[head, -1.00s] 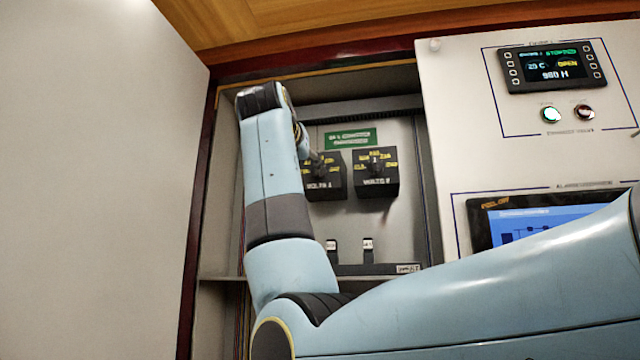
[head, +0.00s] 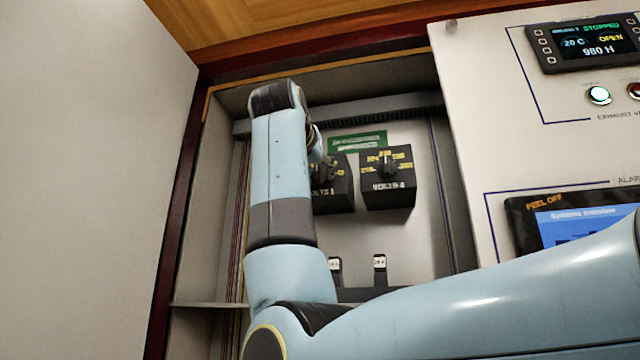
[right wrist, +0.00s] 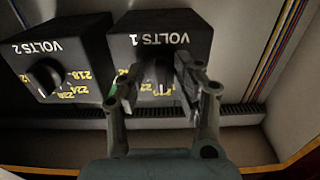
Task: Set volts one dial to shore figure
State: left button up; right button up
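The volts 1 dial is a black box (head: 337,197) with yellow figures, left of the volts 2 box (head: 393,198). In the right wrist view, the volts 1 box (right wrist: 190,48) appears upside down. My right gripper (right wrist: 159,78) is at its face, with one finger on each side of the dark knob. The fingers are apart; whether they touch the knob is unclear. In the head view, my right gripper (head: 322,158) is partly hidden behind my arm and covers much of the dial. The volts 1 setting is unreadable. My left gripper is out of view.
A green label (head: 358,141) is above the boxes. Small labelled breakers (head: 380,264) are below. The recess has side walls and a cable bundle. A white panel right has a display (head: 590,42) reading 20 C, OPEN and 980 H, and a blue screen (head: 585,222).

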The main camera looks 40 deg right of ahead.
jog(key=shift+a+r, duration=0.1)
jog(key=shift+s+a, duration=0.1)
jog(key=shift+a, duration=0.1)
jog(key=shift+c, duration=1.2)
jog(key=shift+d, duration=0.1)
jog(key=c, duration=0.5)
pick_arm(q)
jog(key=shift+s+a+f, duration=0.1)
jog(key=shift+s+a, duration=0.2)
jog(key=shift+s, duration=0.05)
pick_arm(e)
grip_shut()
jog(key=shift+n, duration=0.4)
jog(key=n, duration=0.3)
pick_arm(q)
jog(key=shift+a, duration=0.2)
pick_arm(e)
jog(key=shift+n, duration=2)
